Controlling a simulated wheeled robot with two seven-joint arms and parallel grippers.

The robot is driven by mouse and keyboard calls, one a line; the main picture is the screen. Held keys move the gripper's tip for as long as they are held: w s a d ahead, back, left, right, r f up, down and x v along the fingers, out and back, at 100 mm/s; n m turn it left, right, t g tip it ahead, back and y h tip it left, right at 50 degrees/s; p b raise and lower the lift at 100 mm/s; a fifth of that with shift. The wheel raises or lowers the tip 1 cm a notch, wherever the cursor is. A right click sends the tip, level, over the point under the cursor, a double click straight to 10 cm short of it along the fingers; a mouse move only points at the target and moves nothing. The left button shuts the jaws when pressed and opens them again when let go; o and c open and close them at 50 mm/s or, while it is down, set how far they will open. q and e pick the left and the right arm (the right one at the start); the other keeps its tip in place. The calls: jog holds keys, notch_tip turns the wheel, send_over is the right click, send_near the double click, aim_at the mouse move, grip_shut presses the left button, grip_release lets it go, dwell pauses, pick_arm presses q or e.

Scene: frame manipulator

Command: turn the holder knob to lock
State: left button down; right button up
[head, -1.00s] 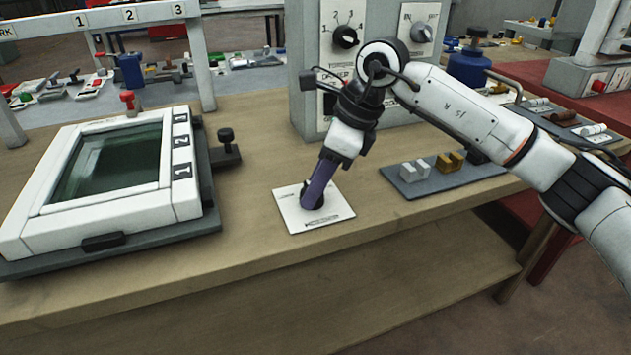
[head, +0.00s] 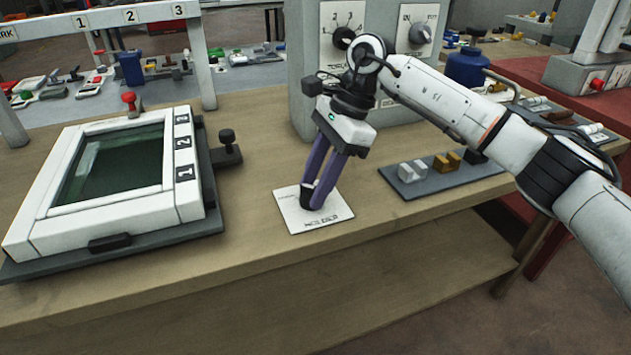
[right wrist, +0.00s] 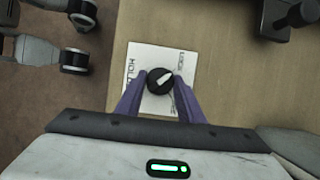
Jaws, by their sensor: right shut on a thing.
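The holder knob (head: 307,196) is small, round and black, on a white labelled plate (head: 325,218) lying on the wooden table. In the right wrist view the knob (right wrist: 160,81) shows a white pointer mark slanting toward the upper right. My right gripper (head: 318,198) reaches down from above with its purple fingers on either side of the knob, shut on it. The same fingers flank the knob in the right wrist view (right wrist: 160,88). Part of the knob is hidden by a finger in the head view. My left gripper is not in view.
A white frame (head: 185,203) with a dark glass pane sits on a dark base at the left. A grey panel (head: 305,95) with dials stands behind. A grey tray (head: 450,181) with small white and brass blocks lies right of the plate. Bare table surrounds the plate.

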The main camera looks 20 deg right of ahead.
dwell(0.3)
jog(key=o, duration=1.1)
jog(key=shift+c, duration=0.2)
jog(key=shift+r, duration=0.1)
jog(key=v, duration=1)
